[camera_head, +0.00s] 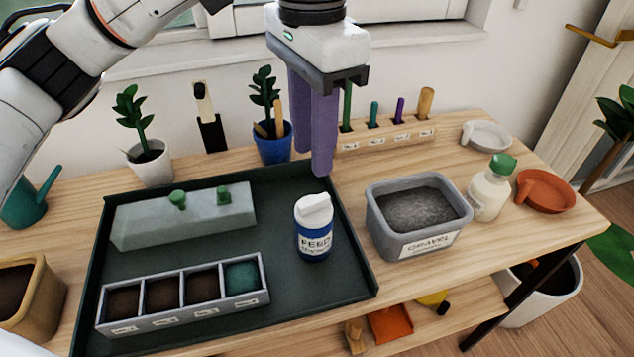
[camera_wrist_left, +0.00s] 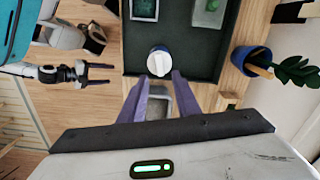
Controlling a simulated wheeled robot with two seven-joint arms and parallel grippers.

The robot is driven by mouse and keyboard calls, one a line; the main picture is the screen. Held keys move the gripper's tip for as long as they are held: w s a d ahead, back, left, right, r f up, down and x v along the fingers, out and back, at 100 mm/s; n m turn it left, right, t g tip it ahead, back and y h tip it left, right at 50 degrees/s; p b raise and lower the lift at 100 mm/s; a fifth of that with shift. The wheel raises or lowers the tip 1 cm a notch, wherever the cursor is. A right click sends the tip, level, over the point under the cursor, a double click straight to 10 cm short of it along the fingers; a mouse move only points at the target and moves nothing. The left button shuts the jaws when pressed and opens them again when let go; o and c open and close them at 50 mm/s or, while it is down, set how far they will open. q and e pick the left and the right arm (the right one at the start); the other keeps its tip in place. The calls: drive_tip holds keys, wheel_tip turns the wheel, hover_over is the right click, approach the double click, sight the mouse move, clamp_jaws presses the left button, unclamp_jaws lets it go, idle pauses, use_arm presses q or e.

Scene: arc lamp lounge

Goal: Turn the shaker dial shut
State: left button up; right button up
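The shaker is a small blue bottle (camera_head: 314,240) with a white label reading FEED, upright on the dark green tray (camera_head: 240,312). Its white dial (camera_head: 315,206) has a raised ridge across the top. In the left wrist view the dial (camera_wrist_left: 159,62) shows from above, just beyond the fingertips. My left gripper (camera_head: 311,165) points down with purple fingers, above and behind the shaker, not touching it. In the left wrist view its fingers (camera_wrist_left: 160,82) are apart with nothing between them. My right gripper (camera_wrist_left: 100,73) shows at the left there, its fingers apart and empty.
A grey gravel tub (camera_head: 418,216) stands right of the tray. A grey block with green knobs (camera_head: 184,220) and a divided soil box (camera_head: 184,293) share the tray. A blue plant pot (camera_head: 272,147) and a wooden tool rack (camera_head: 386,141) stand behind.

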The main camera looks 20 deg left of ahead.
sight(314, 200)
use_arm(q)
wheel_tip(314, 200, down, 9)
drive_tip(key=shift+r+b, duration=0.15)
drive_tip(key=shift+b, duration=0.75)
use_arm(e)
drive_tip(key=shift+w+a+f, duration=0.1)
drive_tip(key=shift+a+f, duration=0.15)
drive_tip(key=shift+f, duration=0.3)
use_arm(q)
clamp_jaws()
drive_tip(key=r+m+p, duration=0.1)
drive_tip(key=p, duration=0.4)
drive_tip(key=shift+s+m, duration=0.1)
drive_tip(key=shift+m, duration=0.2)
drive_tip(key=m+p, duration=0.1)
drive_tip(key=p, duration=0.2)
drive_tip(key=shift+f+m, duration=0.2)
drive_tip(key=shift+m, duration=0.2)
drive_tip(key=shift+f+p, duration=0.1)
drive_tip(key=shift+p, duration=0.45)
drive_tip(key=shift+f+m, duration=0.15)
drive_tip(key=shift+m, duration=0.25)
use_arm(e)
wheel_tip(314, 200, up, 6)
drive_tip(key=d, duration=0.2)
drive_tip(key=shift+s, duration=0.45)
